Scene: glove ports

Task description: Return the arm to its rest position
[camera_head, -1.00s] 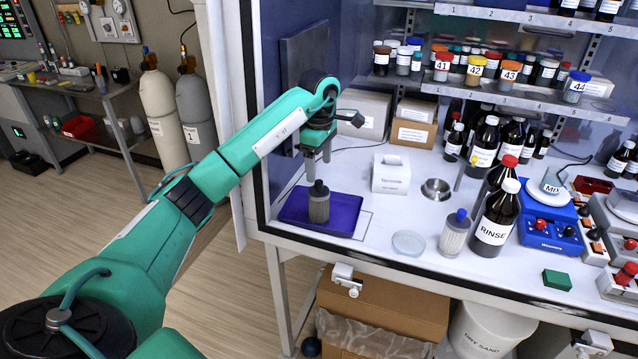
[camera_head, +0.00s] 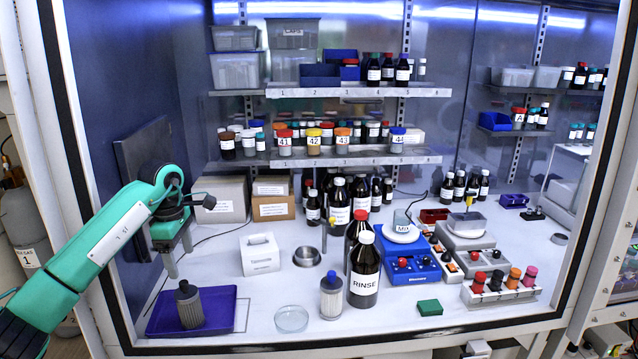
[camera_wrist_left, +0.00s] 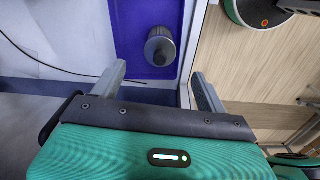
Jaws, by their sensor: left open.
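My left arm (camera_head: 85,255) reaches into the hood from the left. Its gripper (camera_head: 178,262) points down, open and empty, above the purple tray (camera_head: 222,318). A grey ribbed jar with a dark cap (camera_head: 189,306) stands upright on that tray, just below the fingertips and apart from them. In the left wrist view the open gripper (camera_wrist_left: 159,77) shows with nothing between its fingers. The dark-capped jar (camera_wrist_left: 160,46) and the purple tray (camera_wrist_left: 141,12) lie beyond the fingertips. My right gripper is not in view.
A dark panel (camera_head: 145,170) on the left wall is close behind the gripper. A white box (camera_head: 261,255), a glass dish (camera_head: 291,319), a blue-capped jar (camera_head: 331,297) and the RINSE bottle (camera_head: 364,272) stand to the right. The hood's frame (camera_head: 75,170) edges the opening.

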